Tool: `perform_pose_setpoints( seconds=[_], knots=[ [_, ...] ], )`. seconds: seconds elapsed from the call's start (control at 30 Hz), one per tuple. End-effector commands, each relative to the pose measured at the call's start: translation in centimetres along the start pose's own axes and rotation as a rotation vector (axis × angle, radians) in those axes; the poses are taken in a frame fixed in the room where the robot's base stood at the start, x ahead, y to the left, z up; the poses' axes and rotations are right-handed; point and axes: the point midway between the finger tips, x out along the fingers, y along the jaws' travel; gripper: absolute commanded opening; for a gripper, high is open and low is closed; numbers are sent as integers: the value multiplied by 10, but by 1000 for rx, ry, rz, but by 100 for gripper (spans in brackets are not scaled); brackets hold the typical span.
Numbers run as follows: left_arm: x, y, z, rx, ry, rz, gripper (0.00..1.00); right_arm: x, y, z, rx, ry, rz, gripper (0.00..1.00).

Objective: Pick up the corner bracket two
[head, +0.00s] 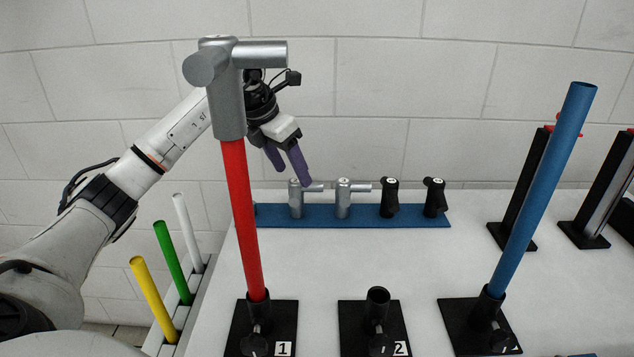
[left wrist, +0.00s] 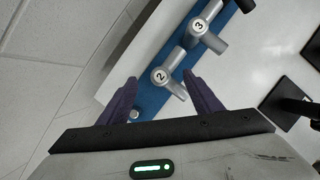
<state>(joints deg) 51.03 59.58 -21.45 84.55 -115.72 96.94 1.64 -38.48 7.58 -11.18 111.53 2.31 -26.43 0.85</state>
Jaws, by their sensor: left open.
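Corner bracket two (head: 296,200) is a small grey bracket with a side arm, standing on the blue strip (head: 320,221) at the back of the table. In the left wrist view its round cap marked 2 (left wrist: 160,76) shows between and just ahead of my fingertips. My left gripper (head: 290,170) is open and empty, with its purple fingers pointing down just above and behind the bracket. The fingers also show in the left wrist view (left wrist: 160,88), one on each side of the bracket's cap. Whether they touch it I cannot tell. My right gripper is not in view.
Grey bracket three (head: 343,200) and two black fittings (head: 390,198) stand to the right on the strip. A red pole (head: 243,220), topped by a large grey bracket (head: 228,95), rises in front. A blue pole (head: 545,185) leans right. Base 2 (head: 352,325) holds no pole.

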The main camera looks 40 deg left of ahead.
Motion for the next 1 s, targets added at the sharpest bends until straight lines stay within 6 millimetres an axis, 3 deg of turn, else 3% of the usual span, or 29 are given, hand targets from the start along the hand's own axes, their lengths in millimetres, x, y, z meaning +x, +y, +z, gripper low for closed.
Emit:
perform_pose_setpoints(
  seconds=[0.2, 0.6, 0.97, 1.0],
  knots=[
    [35, -2, -1, -1, 4, -3, 59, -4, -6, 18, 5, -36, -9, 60],
    [85, -7, -1, -1, 4, -4, 59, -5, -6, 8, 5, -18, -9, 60],
    [95, -6, -1, 0, 1, -1, 59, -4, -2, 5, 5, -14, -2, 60],
    [95, -6, -1, 0, 1, -1, 52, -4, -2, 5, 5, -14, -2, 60]
  ],
)
